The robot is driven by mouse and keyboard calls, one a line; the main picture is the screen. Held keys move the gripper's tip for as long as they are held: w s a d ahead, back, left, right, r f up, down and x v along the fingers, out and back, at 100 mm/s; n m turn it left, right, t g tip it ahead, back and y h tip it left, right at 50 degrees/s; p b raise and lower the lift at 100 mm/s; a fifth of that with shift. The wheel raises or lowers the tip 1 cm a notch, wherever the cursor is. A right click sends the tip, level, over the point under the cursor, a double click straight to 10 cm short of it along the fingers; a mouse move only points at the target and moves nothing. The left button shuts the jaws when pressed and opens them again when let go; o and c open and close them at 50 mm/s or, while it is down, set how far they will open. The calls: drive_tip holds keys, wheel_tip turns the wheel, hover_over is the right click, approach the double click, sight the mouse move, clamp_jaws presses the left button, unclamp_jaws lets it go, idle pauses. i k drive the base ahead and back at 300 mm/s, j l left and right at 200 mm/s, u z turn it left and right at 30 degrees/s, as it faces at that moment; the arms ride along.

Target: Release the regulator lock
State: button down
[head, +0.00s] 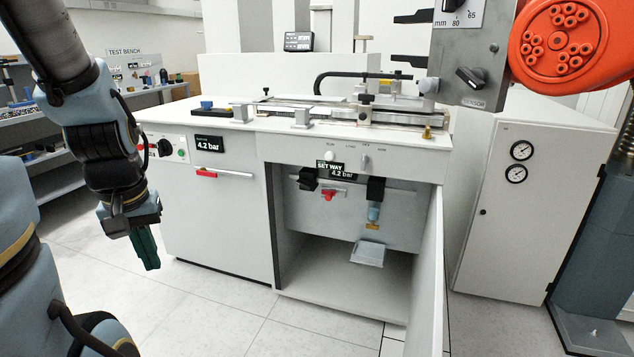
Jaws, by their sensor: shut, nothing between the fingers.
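My gripper (150,262), with dark green fingers, hangs at the left and points down. It is shut and empty, to the left of the bench and apart from it. In the open bay under the bench top, several fittings sit along a grey pipe. They are a black knob-like part (308,179), a red part (328,195) and a black block (375,188) with a blue bowl (373,213) below it. I cannot tell which part is the regulator lock. A black display (331,170) above them reads "SET WAY 4.2 bar".
The bay's open door (428,285) stands out toward me on the right. A small grey tray (368,253) sits under the blue bowl. The bench's left front has a red handle (206,173) and a second 4.2 bar display (208,144). Floor before the bench is free.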

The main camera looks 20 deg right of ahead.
sight(327, 195)
drive_tip(key=i+l, duration=0.2)
drive_tip(key=i, duration=0.2)
drive_tip(key=i+l, duration=0.25)
drive_tip(key=i, duration=0.15)
drive_tip(key=i+l, duration=0.2)
drive_tip(key=i, duration=0.2)
